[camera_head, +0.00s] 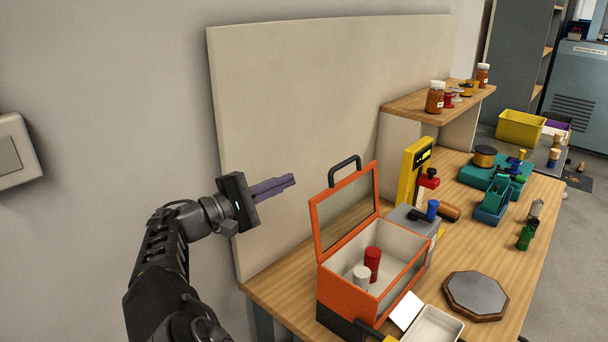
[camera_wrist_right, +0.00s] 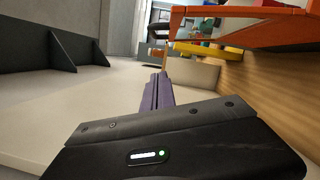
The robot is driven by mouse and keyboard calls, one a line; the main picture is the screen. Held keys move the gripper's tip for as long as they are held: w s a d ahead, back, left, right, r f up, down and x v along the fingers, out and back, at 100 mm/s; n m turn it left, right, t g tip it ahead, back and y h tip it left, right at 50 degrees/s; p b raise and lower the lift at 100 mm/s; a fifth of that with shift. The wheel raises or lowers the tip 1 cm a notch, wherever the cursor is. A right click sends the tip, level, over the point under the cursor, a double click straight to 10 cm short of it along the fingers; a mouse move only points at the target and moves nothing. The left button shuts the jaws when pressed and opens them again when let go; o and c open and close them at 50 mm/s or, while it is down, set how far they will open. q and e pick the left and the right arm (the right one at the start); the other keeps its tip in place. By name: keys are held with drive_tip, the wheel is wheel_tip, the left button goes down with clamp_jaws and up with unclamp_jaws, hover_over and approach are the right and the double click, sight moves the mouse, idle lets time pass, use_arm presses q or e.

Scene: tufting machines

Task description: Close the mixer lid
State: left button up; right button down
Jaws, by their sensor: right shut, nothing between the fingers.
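The mixer appears to be the orange box (camera_head: 347,292) with a dark base on the workbench. Its orange-framed lid (camera_head: 376,190) is open and stands roughly upright, with a black handle on its top edge. A red cylinder (camera_head: 373,262) and a white cylinder (camera_head: 361,278) are inside the box. My right gripper (camera_head: 292,181) is shut and empty, to the left of the lid and apart from it, at about the height of its upper part. In the right wrist view its purple fingers (camera_wrist_right: 161,78) are together, with orange framing (camera_wrist_right: 245,42) at upper right. My left gripper is out of view.
A pale panel (camera_head: 290,100) stands behind the bench. Beyond the box are a yellow device (camera_head: 411,175), a grey block and teal holders (camera_head: 490,205). An octagonal plate (camera_head: 475,294) and a white tray (camera_head: 434,326) lie right of the box. Bare wood shows between them.

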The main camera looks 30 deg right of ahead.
drive_tip(key=s+d+r+p, duration=0.2)
drive_tip(key=s+d+p, duration=0.1)
drive_tip(key=d, duration=0.7)
drive_tip(key=shift+d+r+p, duration=0.15)
drive_tip(key=shift+d+p, duration=0.05)
drive_tip(key=shift+p, duration=0.3)
